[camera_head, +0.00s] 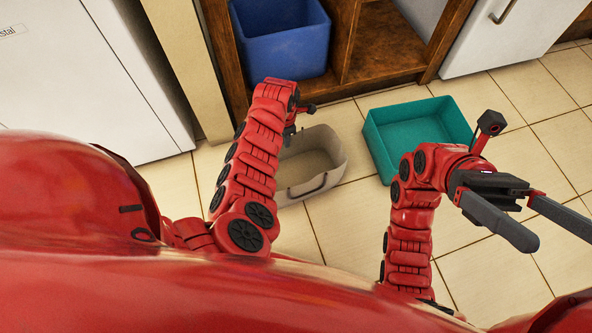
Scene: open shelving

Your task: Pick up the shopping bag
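A beige, open-topped bag (330,154) with a dark handle on its near side stands upright on the tiled floor; I take it to be the shopping bag. My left gripper (289,137) is at the bag's far left side, by its rim. The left arm hides part of the bag and most of that gripper, so I cannot tell whether the fingers touch the bag or how they are set. My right gripper (556,236) is at the right of the view, with its fingers spread and nothing between them, away from the bag.
A teal bin (376,150) stands right of the bag, partly behind my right arm. A blue bin (283,50) sits in the brown wooden shelving (386,42) behind. White cabinets (75,75) stand at the left and back right. Tiled floor (338,222) between my arms is clear.

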